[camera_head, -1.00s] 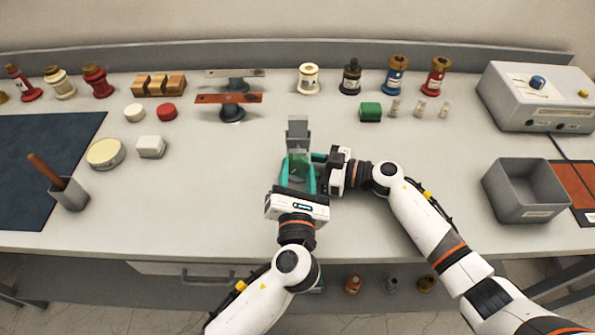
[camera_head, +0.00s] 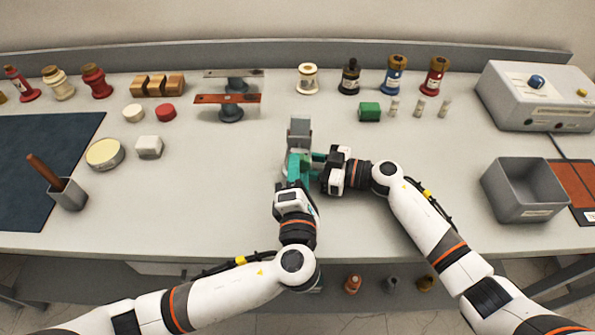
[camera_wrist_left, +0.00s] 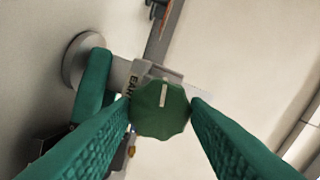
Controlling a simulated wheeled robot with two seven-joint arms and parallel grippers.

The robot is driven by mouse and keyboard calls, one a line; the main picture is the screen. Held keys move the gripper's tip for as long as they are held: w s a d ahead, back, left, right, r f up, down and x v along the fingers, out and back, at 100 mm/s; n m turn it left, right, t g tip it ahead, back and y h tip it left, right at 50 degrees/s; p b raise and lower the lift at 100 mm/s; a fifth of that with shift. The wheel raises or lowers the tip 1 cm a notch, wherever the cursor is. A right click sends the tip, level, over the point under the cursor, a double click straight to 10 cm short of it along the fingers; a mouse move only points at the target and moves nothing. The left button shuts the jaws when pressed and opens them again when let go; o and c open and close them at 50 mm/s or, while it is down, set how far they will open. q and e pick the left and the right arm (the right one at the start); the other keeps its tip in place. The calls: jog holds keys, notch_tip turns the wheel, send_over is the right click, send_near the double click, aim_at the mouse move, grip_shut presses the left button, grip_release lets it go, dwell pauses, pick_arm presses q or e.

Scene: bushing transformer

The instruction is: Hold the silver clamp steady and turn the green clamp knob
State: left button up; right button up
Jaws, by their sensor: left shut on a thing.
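The silver clamp (camera_head: 299,128) stands on the bench in front of me; its grey upper block shows in the head view, and the left wrist view shows its body (camera_wrist_left: 133,78) and round base. The green clamp knob (camera_wrist_left: 158,112), faceted with a pale mark, faces the left wrist camera. My left gripper (camera_head: 297,162) is shut on the knob, one green finger on each side. My right gripper (camera_head: 317,164) comes in from the right with its green fingers at the clamp's lower part. Its grip there is mostly hidden.
Behind the clamp stand orange and grey bars on dark stands (camera_head: 230,113), a green block (camera_head: 369,112) and several bottles along the back. A grey bin (camera_head: 520,190) and a control box (camera_head: 537,97) are at the right.

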pick_arm(q)
jog(key=shift+d+r+m, duration=0.1)
jog(key=shift+m, duration=0.5)
pick_arm(e)
jog(key=shift+f, duration=0.1)
pick_arm(q)
jog(key=shift+a, duration=0.3)
jog(key=o, duration=1)
jog(key=s, duration=1.2)
pick_arm(e)
jog(key=o, duration=0.8)
